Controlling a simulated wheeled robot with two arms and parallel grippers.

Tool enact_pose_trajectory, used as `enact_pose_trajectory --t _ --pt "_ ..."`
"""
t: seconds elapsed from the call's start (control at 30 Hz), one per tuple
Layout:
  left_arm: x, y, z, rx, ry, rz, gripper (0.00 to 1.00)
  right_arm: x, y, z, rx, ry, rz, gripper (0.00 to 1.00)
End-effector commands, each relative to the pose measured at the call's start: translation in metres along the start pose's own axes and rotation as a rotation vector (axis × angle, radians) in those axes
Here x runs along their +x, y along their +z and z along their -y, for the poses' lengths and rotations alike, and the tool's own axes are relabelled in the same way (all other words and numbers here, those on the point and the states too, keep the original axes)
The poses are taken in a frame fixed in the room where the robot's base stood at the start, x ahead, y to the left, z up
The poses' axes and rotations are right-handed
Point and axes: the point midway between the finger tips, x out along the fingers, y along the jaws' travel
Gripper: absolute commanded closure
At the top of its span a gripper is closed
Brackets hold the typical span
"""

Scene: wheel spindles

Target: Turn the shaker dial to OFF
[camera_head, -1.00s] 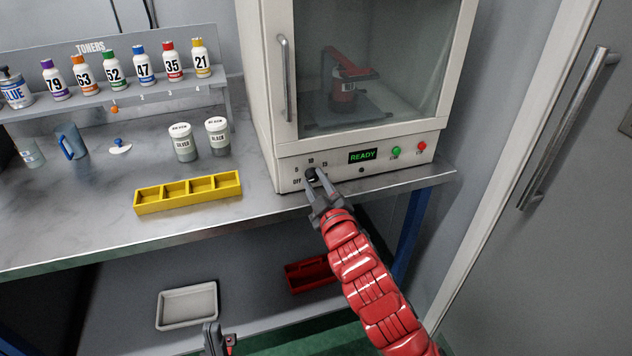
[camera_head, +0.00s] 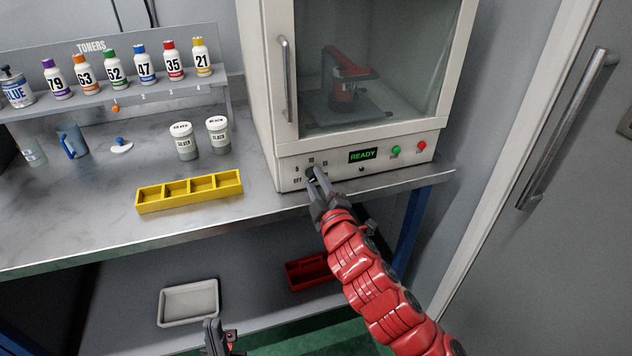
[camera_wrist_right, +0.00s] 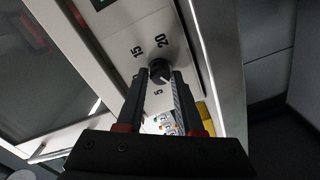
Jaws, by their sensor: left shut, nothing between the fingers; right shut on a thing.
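The shaker (camera_head: 277,122) is a white cabinet with a glass door. Its black dial (camera_head: 310,173) is on the lower front panel, beside printed numbers and an OFF mark at lower left. My right gripper (camera_head: 316,180) is shut on the dial, partly hiding it. In the right wrist view the dial (camera_wrist_right: 160,68) sits between the two fingertips (camera_wrist_right: 161,77), with numbers around it. I cannot tell which mark it points to. My left gripper (camera_head: 212,338) is shut and empty at the bottom edge, away from the shaker.
A green READY display (camera_head: 362,155), a green button (camera_head: 396,150) and a red button (camera_head: 421,146) are right of the dial. The shaker door is closed. A yellow tray (camera_head: 190,203) and jars (camera_head: 184,152) stand on the bench to the left.

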Motion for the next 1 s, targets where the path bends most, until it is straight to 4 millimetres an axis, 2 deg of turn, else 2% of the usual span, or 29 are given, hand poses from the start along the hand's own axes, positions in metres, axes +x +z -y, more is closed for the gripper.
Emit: enact_pose_trajectory --t 0.13,0.17,0.3,0.6,0.73,0.87,1.0 --pt "0.000 0.000 0.000 0.000 0.000 0.000 1.00 0.000 0.001 0.001 0.001 -0.001 0.002 1.00" --pt "0.000 0.000 0.000 0.000 0.000 0.000 1.00 0.000 0.001 0.000 0.001 -0.001 0.002 0.59" --pt "0.000 0.000 0.000 0.000 0.000 0.000 1.00 0.000 0.001 0.000 0.001 -0.001 0.002 0.34" --pt "0.000 0.000 0.000 0.000 0.000 0.000 1.00 -0.001 0.001 0.000 0.001 0.000 0.001 0.34" --pt "0.000 0.000 0.000 0.000 0.000 0.000 1.00 -0.008 0.002 0.001 0.000 -0.001 0.002 0.34" --pt "-0.001 0.000 0.000 0.000 0.000 0.000 1.00 -0.025 0.002 0.001 -0.001 -0.001 0.003 0.34" --pt "0.000 0.000 0.000 0.000 0.000 0.000 1.00 -0.052 0.001 0.000 -0.001 0.000 0.001 0.34"
